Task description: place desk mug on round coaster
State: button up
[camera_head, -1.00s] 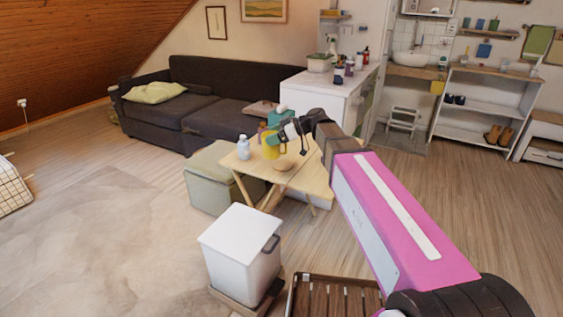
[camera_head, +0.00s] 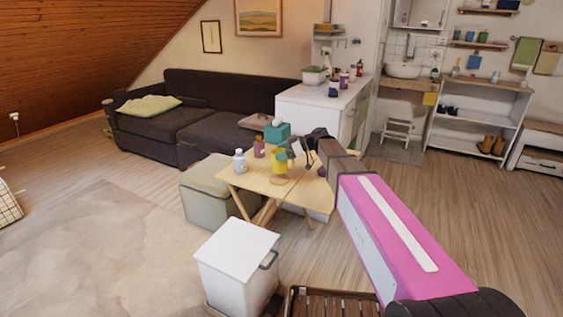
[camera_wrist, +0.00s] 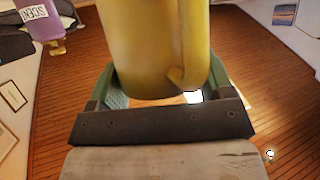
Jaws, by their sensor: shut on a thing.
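The yellow desk mug (camera_head: 279,166) is over the small folding wooden table in the head view. In the wrist view the mug (camera_wrist: 160,45) fills the space between my green fingers. My gripper (camera_wrist: 163,82) is shut on it. The round coaster (camera_head: 278,181) shows as a small tan disc right below the mug on the tabletop. Whether the mug touches the coaster or hangs just above it I cannot tell. The coaster does not show clearly in the wrist view.
On the table (camera_head: 243,181) stand a pale bottle (camera_head: 239,162), a purple bottle (camera_head: 259,148) and a teal box (camera_head: 277,133). The purple labelled bottle also shows in the wrist view (camera_wrist: 44,22). A white bin (camera_head: 238,262) stands in front; a dark sofa (camera_head: 185,120) is behind.

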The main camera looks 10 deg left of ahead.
jog(key=shift+f, duration=2)
jog(key=shift+f, duration=0.15)
jog(key=o, duration=1.3)
jog(key=v, duration=1.2)
